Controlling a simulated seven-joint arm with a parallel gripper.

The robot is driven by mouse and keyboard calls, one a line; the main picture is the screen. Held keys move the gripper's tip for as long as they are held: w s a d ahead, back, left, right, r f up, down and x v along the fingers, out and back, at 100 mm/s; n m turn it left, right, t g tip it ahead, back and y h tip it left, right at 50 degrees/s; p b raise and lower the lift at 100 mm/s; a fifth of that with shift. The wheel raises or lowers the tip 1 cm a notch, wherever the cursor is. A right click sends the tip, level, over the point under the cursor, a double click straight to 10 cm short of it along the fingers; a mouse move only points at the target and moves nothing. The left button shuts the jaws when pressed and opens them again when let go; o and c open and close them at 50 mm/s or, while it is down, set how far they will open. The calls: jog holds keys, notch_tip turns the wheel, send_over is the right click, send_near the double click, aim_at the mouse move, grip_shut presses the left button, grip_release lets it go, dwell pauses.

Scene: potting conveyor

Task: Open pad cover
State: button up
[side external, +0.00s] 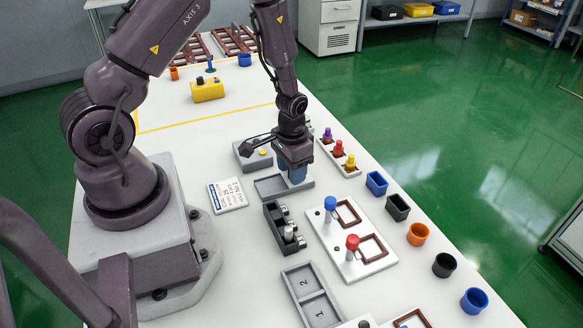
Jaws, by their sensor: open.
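My gripper (296,177) points down over a shallow grey tray (268,189) in the middle of the white table. Its jaws are open, and blue parts show at its lower end; I cannot tell whether they are finger pads or something between the fingers. A grey box (246,163) with a yellow button (262,152) on top stands just behind the tray, partly overlapped by a dark part of my wrist. I cannot tell which part is the pad cover; nothing in view is clearly a raised lid.
A black block (275,231) with metal pegs stands in front of the tray. A white plate (365,262) with blue and red knobs lies to the right. Coloured pegs (338,149) and several cups (418,234) line the right edge. A printed card (227,195) lies left of the tray.

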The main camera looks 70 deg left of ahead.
aim_at(269, 187)
grip_shut()
jog(key=s, duration=0.5)
jog(key=shift+s, duration=0.35)
grip_release()
notch_tip(269, 187, up, 13)
dwell(0.5)
